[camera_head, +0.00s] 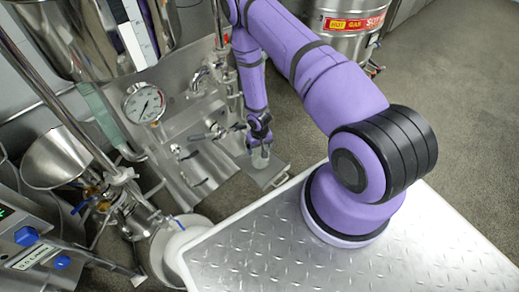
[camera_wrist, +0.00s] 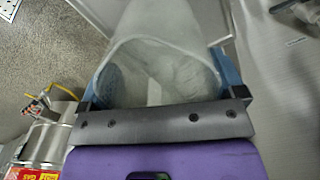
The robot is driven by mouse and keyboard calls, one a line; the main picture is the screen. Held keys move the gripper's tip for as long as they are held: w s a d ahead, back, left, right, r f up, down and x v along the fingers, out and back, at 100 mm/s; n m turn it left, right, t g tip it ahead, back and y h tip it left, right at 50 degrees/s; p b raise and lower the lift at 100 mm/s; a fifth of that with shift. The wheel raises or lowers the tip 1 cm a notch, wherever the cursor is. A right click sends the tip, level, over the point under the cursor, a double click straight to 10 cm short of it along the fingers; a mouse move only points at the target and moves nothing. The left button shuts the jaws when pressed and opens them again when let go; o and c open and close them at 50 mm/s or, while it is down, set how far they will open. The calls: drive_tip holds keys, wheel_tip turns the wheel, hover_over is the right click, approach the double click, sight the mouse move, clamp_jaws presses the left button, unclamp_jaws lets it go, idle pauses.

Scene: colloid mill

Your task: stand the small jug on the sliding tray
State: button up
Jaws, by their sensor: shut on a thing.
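The small jug (camera_wrist: 155,70) is pale and translucent, and its open mouth faces the wrist camera. My gripper (camera_wrist: 165,80) is shut on it, with a blue-padded finger on each side. In the head view my gripper (camera_head: 259,140) holds the small, pale jug (camera_head: 260,158) in front of the steel panel. The sliding tray (camera_head: 274,178) appears as a flat grey metal plate just below and around the jug. I cannot tell whether the jug's base touches the tray. The jug's bottom is hidden in the wrist view.
Metal taps (camera_head: 200,78) and a pressure gauge (camera_head: 144,103) sit on the panel close to my arm. A steel funnel (camera_head: 55,158) and pipework stand at the left. A steel drum (camera_head: 350,32) with red and yellow labels stands at the back. The floor (camera_head: 455,110) at right is clear.

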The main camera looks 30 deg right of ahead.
drive_tip(key=shift+f, duration=0.8)
drive_tip(key=shift+f, duration=0.15)
drive_tip(key=o, duration=0.7)
wheel_tip(320, 180, up, 12)
drive_tip(key=shift+r, duration=0.15)
